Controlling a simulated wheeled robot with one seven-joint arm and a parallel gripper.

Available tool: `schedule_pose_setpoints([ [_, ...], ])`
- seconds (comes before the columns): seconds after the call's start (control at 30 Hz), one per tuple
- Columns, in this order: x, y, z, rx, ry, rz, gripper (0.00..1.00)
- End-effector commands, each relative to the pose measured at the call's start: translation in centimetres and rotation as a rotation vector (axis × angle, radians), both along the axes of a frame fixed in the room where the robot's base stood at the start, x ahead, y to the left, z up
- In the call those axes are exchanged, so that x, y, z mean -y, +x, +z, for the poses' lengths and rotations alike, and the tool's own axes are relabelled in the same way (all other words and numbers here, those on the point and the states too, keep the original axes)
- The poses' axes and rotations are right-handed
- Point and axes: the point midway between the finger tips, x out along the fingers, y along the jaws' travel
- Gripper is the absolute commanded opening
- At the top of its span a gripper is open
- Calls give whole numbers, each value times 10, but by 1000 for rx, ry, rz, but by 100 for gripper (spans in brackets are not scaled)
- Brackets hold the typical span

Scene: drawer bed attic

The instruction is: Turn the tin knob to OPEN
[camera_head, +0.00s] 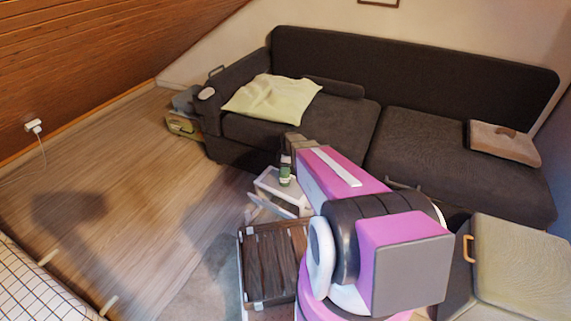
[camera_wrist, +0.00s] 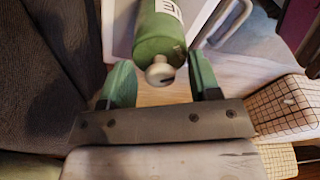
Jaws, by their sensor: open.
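The green tin (camera_head: 285,181) with a white label stands on a small white side table (camera_head: 268,182) in front of the dark sofa. In the wrist view the tin (camera_wrist: 160,35) is at the upper middle, with its round pale knob (camera_wrist: 160,74) facing my gripper. A dark mark shows on the knob, but I cannot read its setting. My gripper (camera_wrist: 160,66) is open, one green finger on each side of the knob, with visible gaps. In the head view my arm reaches over to the tin and its fingers are hard to make out.
The dark sofa (camera_head: 420,150) stands close behind the table, with a pale green cloth (camera_head: 270,98) and a tan cushion (camera_head: 503,142) on it. A dark slatted case (camera_head: 270,262) lies in front of the table. A box (camera_head: 520,262) stands at the right. The wooden floor (camera_head: 120,170) at left is clear.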

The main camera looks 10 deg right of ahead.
Motion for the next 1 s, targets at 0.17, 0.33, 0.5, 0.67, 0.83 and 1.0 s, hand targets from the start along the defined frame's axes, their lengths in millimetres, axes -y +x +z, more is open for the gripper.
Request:
schedule_pose_setpoints([
  [0.17,0,0,0,0,0,0,57],
  [0.33,0,0,0,0,0,0,21],
  [0.5,0,0,0,0,0,0,6],
  [0.67,0,0,0,0,0,0,14],
  [0.83,0,0,0,0,0,0,14],
  [1.0,0,0,0,0,0,0,14],
])
